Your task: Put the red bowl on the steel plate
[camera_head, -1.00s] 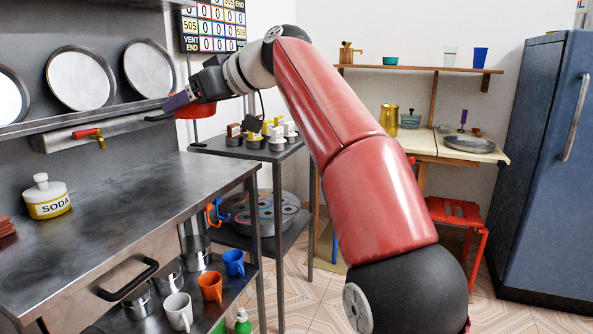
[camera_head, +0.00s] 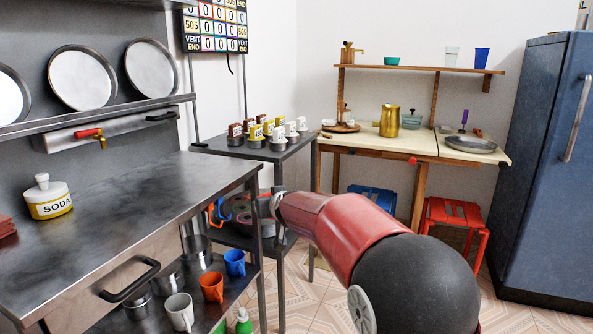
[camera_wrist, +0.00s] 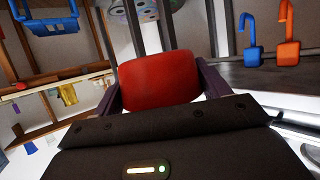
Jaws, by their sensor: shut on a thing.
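The red bowl (camera_wrist: 158,80) shows in the wrist view between the two dark purple fingers of my gripper (camera_wrist: 155,84), which is shut on it. In the head view my red arm reaches low toward the dark shelf unit, and neither the gripper nor the bowl shows there. A round steel plate (camera_head: 470,144) lies flat on the pale-topped wooden table at the right, with nothing on it. Other round plates (camera_head: 81,78) stand upright on the wall rack at the left.
The wooden table (camera_head: 388,144) also carries a gold pitcher (camera_head: 390,121) and a teal pot (camera_head: 411,120). A red stool (camera_head: 455,218), a blue stool (camera_head: 373,197) and a blue fridge (camera_head: 545,165) stand nearby.

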